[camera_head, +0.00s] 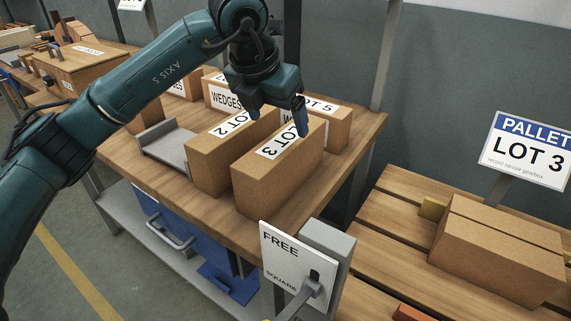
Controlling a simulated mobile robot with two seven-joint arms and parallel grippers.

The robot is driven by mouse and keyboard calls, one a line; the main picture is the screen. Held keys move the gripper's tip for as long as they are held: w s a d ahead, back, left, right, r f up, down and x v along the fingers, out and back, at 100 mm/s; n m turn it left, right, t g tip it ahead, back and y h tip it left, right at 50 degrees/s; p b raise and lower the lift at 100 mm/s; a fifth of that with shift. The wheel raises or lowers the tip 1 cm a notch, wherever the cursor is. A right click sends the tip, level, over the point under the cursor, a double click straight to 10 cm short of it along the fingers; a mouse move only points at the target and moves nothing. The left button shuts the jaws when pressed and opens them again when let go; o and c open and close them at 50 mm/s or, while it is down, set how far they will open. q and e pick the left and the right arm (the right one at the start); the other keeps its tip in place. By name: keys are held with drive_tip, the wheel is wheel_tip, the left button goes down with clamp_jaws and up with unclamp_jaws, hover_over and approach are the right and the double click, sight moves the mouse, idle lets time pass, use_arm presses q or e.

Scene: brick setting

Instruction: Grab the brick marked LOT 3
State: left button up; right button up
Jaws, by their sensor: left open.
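The brick marked LOT 3 (278,170) is a tan block near the front right of the wooden workbench (205,222), its white label on top. My left gripper (278,120) is open above its far end, with one fingertip close to the LOT 3 label. I cannot tell whether that fingertip touches the brick. The brick marked LOT 2 (215,163) stands just left of LOT 3, with a narrow gap at most between them. The brick marked LOT 5 (340,130) is behind, partly hidden by the gripper. My right gripper is out of view.
A grey tray (163,146) lies left of LOT 2. A WEDGES box (226,98) stands behind. A FREE sign (285,258) with a lever is at the bench's front corner. A wooden pallet (385,243) at right holds brown boxes (497,250) under a PALLET LOT 3 sign (530,150).

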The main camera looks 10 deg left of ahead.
sight(283, 140)
use_arm(q)
drive_tip(key=x, duration=0.4)
drive_tip(key=shift+d, duration=0.1)
drive_tip(key=x, duration=0.5)
drive_tip(key=shift+s+f, duration=0.15)
drive_tip(key=shift+s, duration=0.1)
clamp_jaws()
drive_tip(key=shift+w+r, duration=0.1)
drive_tip(key=shift+r, duration=0.2)
idle(0.4)
